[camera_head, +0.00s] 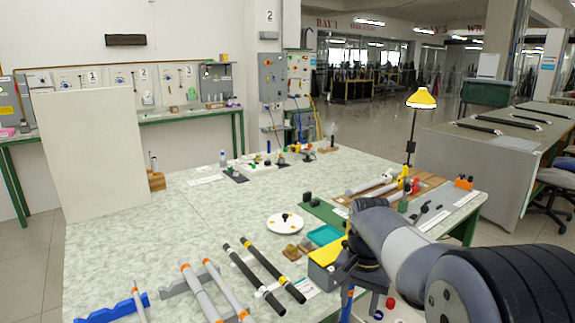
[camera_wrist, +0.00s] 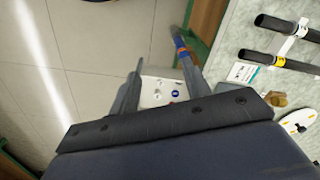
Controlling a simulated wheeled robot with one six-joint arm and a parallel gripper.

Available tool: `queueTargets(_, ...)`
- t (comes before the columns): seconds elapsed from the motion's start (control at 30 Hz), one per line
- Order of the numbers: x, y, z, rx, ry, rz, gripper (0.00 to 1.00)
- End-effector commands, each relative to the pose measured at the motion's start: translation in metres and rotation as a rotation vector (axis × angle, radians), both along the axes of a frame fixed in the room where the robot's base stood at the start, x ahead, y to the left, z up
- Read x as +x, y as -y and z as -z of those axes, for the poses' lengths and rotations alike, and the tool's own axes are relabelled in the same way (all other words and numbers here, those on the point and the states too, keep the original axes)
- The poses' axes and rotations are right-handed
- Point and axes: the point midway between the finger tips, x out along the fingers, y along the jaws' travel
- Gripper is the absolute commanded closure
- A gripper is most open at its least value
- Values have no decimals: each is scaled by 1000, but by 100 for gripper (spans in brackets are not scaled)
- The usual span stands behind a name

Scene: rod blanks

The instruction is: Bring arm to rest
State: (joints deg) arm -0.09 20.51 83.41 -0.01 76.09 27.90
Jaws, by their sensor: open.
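My arm comes in from the lower right in the head view and bends down near the front edge of the table. My gripper (camera_wrist: 160,68) shows in the wrist view with its two dark fingers apart and no rod held between them. It points down past the table's edge, with tiled floor below. Two black rods (camera_head: 254,278) lie side by side on the table, left of the arm in the head view. They also show at the right of the wrist view (camera_wrist: 284,28), apart from the fingers. In the head view the fingers are hard to make out.
Grey rods (camera_head: 200,291) lie on supports at the table's front, near a blue holder (camera_head: 98,312). A yellow-topped box (camera_head: 325,255), teal tray (camera_head: 324,235) and white disc (camera_head: 285,224) stand near the arm. The table's (camera_head: 215,220) left middle is clear.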

Motion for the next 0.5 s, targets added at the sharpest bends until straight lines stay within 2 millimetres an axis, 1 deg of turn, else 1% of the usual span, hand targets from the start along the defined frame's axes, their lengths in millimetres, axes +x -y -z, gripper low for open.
queueTargets(0.03, 1, 0, 16, 0, -2, -13, 54)
queueTargets(0.5, 10, 0, 102, 0, -2, -162, 54)
